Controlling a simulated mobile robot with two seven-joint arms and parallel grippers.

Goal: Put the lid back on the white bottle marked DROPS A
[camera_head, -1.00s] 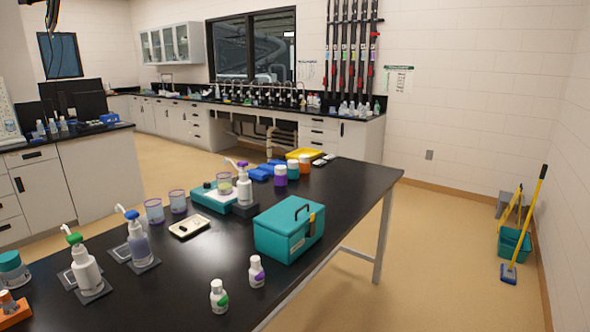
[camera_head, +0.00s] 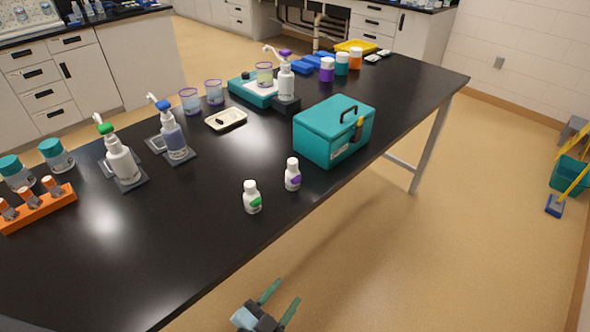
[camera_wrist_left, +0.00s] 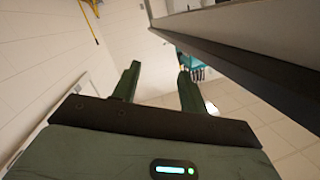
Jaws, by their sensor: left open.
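Two small white bottles stand upright near the table's front edge. One has a green label patch (camera_head: 252,197) and the other, a little to its right, has a purple one (camera_head: 292,174). The print is too small to read, so I cannot tell which is DROPS A. Both show white tops; I cannot make out a separate loose lid. My left gripper (camera_head: 285,293) is open and empty, off the table's front edge, in front of and apart from the bottles. Its two open fingers also show in the left wrist view (camera_wrist_left: 158,72). My right gripper is not in view.
A teal box (camera_head: 325,140) with a handle stands right of the bottles. Pump bottles (camera_head: 121,163), a tray (camera_head: 226,119) and an orange rack (camera_head: 40,208) stand further back and left. The black table (camera_head: 190,235) is bare in its front left part.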

